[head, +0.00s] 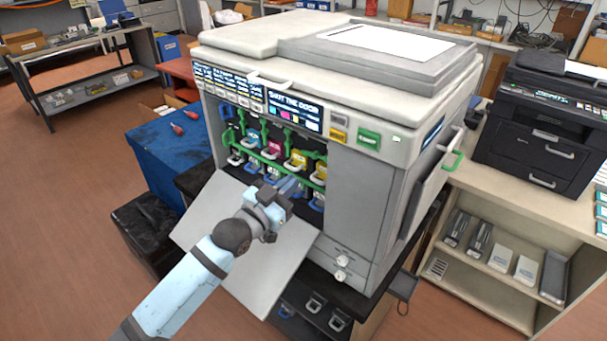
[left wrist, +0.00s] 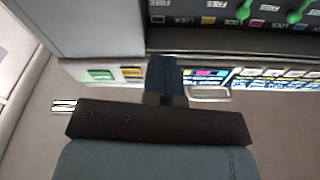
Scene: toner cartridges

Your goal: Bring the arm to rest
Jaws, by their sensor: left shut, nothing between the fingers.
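My left gripper (head: 291,184) is shut and empty, in front of the open toner bay of the large copier (head: 365,185). My blue arm reaches to it from the lower left, above the lowered front door (head: 265,270). In the left wrist view the gripper's dark fingers (left wrist: 162,75) are together, with the copier's label strip (left wrist: 270,78) behind them. Toner cartridges sit in the bay, among them a magenta one (head: 273,145) and a yellow one (head: 298,158), with green levers (head: 315,157). The gripper hides part of the lower row. My right gripper is not in view.
A blue-covered box (head: 165,155) stands left of the copier, with a black bin (head: 147,237) by it. A black printer (head: 540,130) sits on a shelf unit (head: 505,265) at right. Open floor (head: 70,230) lies at left.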

